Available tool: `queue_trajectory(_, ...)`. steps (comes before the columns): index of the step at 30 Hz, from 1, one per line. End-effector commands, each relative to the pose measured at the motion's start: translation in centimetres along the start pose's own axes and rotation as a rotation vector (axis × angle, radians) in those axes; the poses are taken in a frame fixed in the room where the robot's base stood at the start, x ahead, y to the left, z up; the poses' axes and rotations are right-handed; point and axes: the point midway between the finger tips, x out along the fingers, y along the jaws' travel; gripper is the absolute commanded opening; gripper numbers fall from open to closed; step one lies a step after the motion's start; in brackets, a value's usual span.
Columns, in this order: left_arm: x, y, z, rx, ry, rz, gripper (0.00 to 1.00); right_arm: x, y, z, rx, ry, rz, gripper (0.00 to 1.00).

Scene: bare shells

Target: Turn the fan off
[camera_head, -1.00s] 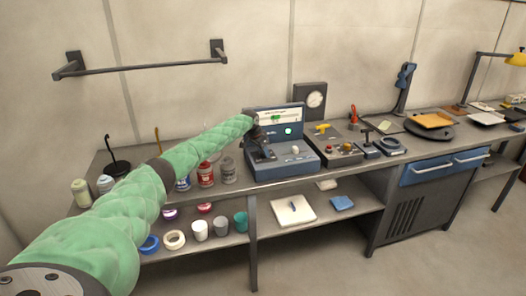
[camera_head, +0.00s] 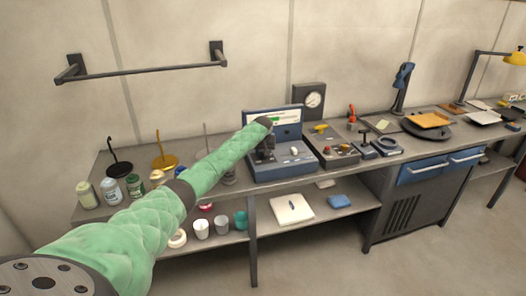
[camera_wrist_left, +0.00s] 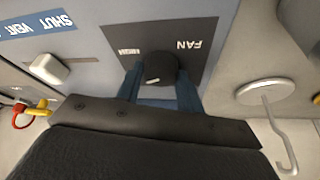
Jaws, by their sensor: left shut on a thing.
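A blue-grey console (camera_head: 285,171) with a raised back panel stands on the workbench in the head view. In the left wrist view, a black round knob (camera_wrist_left: 157,67) sits on a dark plate (camera_wrist_left: 185,35) marked FAN, seen upside down. A light mark shows on the knob. My left gripper (camera_wrist_left: 158,88) has its two blue fingers on either side of the knob and is shut on it. In the head view my left gripper (camera_head: 267,152) is over the console's left part and hides the knob. My right gripper is not in view.
A white knob (camera_wrist_left: 48,69) beside a SHUT VENT label (camera_wrist_left: 40,24) is on the same console. A box with a yellow handle (camera_head: 334,148) stands just right of it. Jars (camera_head: 112,190) stand on the left. A grey disc with a hook (camera_wrist_left: 266,92) shows in the wrist view.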

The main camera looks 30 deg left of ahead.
Motion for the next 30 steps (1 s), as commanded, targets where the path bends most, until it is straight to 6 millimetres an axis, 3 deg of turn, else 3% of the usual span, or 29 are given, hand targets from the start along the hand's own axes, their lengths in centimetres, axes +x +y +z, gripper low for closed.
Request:
queue_trajectory(6,-0.2,0.3,-0.2,-0.19,0.001,-0.076,0.14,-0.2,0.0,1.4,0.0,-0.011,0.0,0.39)
queue_trajectory(17,0.0,0.5,-0.2,-0.506,0.001,-0.206,0.14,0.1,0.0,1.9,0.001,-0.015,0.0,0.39)
queue_trajectory(30,0.2,0.6,-0.3,-0.858,0.0,-0.353,0.14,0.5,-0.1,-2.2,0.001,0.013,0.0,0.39)
